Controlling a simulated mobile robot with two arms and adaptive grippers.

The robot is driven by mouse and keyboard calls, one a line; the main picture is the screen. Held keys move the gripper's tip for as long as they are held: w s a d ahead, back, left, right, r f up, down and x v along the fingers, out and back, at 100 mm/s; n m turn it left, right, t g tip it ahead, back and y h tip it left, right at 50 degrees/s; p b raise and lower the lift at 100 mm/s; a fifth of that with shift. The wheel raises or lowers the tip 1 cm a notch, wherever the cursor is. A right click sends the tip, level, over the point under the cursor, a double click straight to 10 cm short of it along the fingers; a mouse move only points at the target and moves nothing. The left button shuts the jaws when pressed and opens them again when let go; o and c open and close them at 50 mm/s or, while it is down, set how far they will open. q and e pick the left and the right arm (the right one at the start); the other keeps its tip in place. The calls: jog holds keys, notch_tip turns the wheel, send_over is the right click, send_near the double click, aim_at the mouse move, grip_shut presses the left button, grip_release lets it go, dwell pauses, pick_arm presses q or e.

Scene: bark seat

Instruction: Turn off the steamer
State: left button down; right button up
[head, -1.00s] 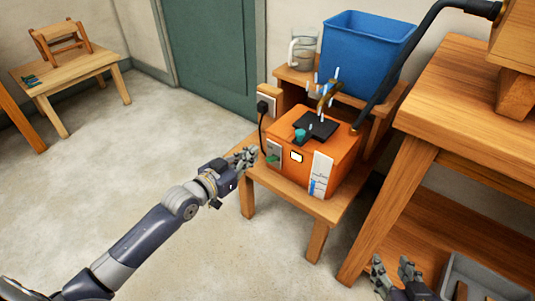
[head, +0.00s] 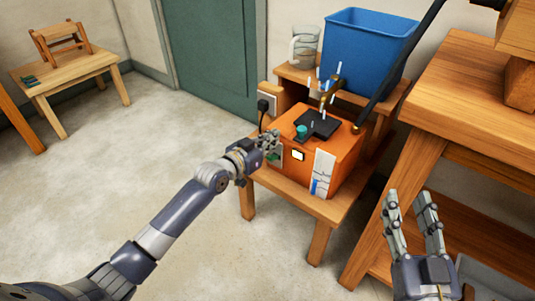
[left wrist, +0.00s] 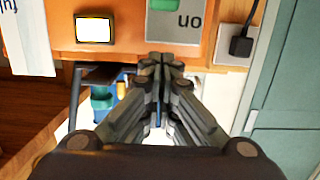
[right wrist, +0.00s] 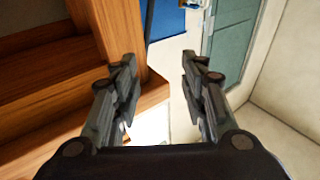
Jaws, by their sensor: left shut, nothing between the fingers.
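The steamer (head: 332,150) is an orange box on a small wooden table, with a black top, a teal cap and white wisps above it. Its front has a lit white window (left wrist: 95,30) and a grey switch plate (left wrist: 185,40) with a green switch (left wrist: 162,4) and a mark reading "on" upside down. My left gripper (head: 270,141) is shut and empty at the steamer's left front, beside the switch plate and partly hiding it. In the left wrist view its fingertips (left wrist: 165,60) lie just below the plate; contact is unclear. My right gripper (head: 411,195) is open and empty, by the workbench.
A black plug (left wrist: 240,46) sits in a wall socket left of the steamer. A blue bin (head: 365,50) and a glass jug (head: 304,48) stand on the shelf behind.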

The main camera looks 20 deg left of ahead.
aim_at(268, 158)
pick_arm(q)
jog(key=f, duration=0.1)
jog(key=s+f, duration=0.1)
jog(key=f+b, duration=0.1)
jog(key=shift+s+a, duration=0.2)
jog(key=shift+a, duration=0.05)
jog(key=shift+s+a+f, duration=0.1)
jog(key=shift+s+f, duration=0.05)
jog(key=shift+f, duration=0.15)
pick_arm(e)
notch_tip(268, 158, up, 7)
jog(key=s+t+y, duration=0.1)
jog(key=s+t, duration=0.1)
jog(key=t, duration=0.2)
jog(key=shift+s+a, duration=0.15)
jog(key=shift+s, duration=0.05)
jog(key=shift+s+y, duration=0.1)
jog(key=shift+y, duration=0.2)
